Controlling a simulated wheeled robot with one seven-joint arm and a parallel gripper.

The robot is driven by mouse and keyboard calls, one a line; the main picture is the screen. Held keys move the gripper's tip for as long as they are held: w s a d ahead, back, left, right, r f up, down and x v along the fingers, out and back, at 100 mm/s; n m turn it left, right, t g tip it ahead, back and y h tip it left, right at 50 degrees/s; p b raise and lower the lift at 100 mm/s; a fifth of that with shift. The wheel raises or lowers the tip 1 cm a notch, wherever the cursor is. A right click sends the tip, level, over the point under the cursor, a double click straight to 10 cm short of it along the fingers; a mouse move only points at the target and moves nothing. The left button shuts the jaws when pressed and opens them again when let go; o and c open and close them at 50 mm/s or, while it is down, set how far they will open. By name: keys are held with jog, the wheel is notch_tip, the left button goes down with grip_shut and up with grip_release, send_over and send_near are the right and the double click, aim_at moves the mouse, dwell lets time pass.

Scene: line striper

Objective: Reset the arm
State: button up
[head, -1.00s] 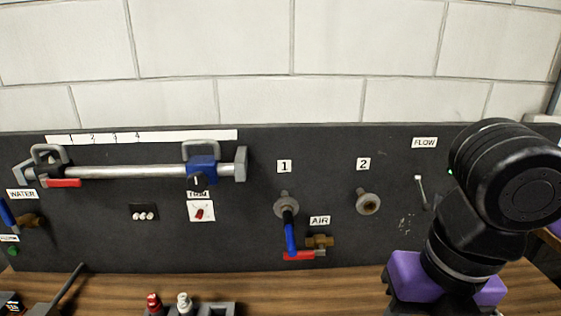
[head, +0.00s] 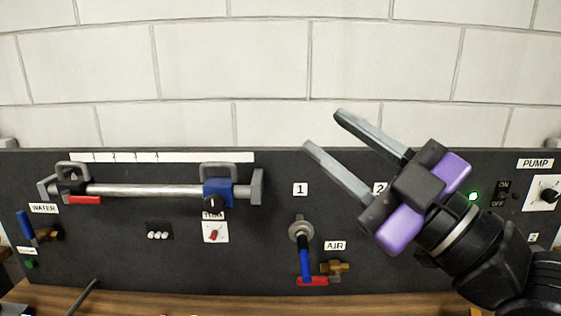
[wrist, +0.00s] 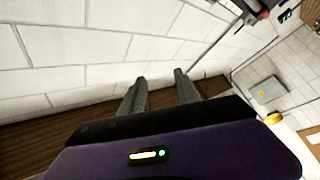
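My gripper (head: 325,128) is raised in front of the right half of the black panel (head: 120,245) in the head view. Its two grey fingers are apart, with nothing between them, and point up and left. The purple gripper body covers part of the panel around label 2. In the wrist view, the two fingers (wrist: 156,88) are also spread and empty, with white wall and a brown surface beyond them. My arm comes in from the lower right.
The panel carries a rail with a blue clamp (head: 217,192), a blue-handled fitting (head: 304,255) under label 1, a brass air valve (head: 335,267) and a pump switch (head: 547,194). A wooden bench (head: 180,302) runs below.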

jog(key=s+d+f+m+t+h, duration=0.35)
jog(key=d+f+m+h, duration=0.45)
jog(key=m, duration=0.3)
jog(key=s+d+f+m+t+h, duration=0.35)
jog(key=d+f+m+h, duration=0.25)
jog(key=f+m+h, duration=0.35)
jog(key=s+f+n+g+y, duration=0.2)
jog(key=s+f+g, duration=0.6)
jog(key=s+f, duration=1.6)
jog(key=s+a+n, duration=0.1)
jog(key=s, duration=0.2)
jog(key=shift+s+g, duration=0.15)
jog(key=shift+g, duration=0.15)
